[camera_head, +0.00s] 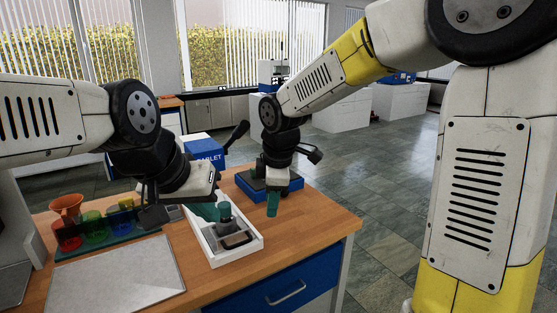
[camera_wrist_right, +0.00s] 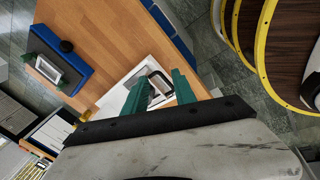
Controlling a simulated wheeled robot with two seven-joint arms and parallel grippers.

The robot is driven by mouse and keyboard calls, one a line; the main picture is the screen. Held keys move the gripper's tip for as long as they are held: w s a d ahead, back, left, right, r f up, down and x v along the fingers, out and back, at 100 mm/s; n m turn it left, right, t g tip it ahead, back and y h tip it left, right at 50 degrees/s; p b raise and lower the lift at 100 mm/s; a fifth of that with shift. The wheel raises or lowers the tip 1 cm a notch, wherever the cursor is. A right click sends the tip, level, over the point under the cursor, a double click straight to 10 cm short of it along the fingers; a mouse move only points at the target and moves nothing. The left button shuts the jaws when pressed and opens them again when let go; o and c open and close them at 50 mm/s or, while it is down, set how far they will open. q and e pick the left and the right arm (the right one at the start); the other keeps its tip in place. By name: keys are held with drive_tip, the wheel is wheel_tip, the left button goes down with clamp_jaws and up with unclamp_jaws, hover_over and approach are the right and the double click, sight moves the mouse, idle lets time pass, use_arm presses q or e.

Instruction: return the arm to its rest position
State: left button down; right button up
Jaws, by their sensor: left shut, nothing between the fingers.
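My left gripper (camera_head: 205,211) comes in from the left, its green fingers low at the left side of the white tray (camera_head: 252,248). Its fingers are together with nothing between them. My right gripper (camera_head: 272,206) points down to the right of the tray, above the wooden table. In the head view its fingers overlap; in the right wrist view the green fingers (camera_wrist_right: 158,78) stand apart with nothing held between them. The tray (camera_wrist_right: 129,76) shows behind them. The right arm reaches in from the right, bent, over the table's far right part.
A blue tablet press (camera_head: 205,148) with a black lever (camera_head: 236,136) stands behind the tray. A rack (camera_head: 110,235) with coloured cups and an orange funnel (camera_head: 67,206) is at the left. A flat grey plate (camera_head: 115,277) lies in front. The table's right end is bare.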

drive_tip(key=s+d+r+m+t, duration=0.1)
drive_tip(key=s+d+r+m, duration=0.2)
drive_tip(key=s+d+m, duration=0.5)
drive_tip(key=s+d+r+m+t, duration=0.2)
drive_tip(key=s+d+r+m, duration=0.2)
drive_tip(key=s+d+m, duration=0.3)
drive_tip(key=d+m, duration=0.3)
drive_tip(key=shift+s+r+m+t+y, duration=0.25)
drive_tip(key=shift+s+m+t+y, duration=0.05)
drive_tip(key=shift+s+y, duration=0.1)
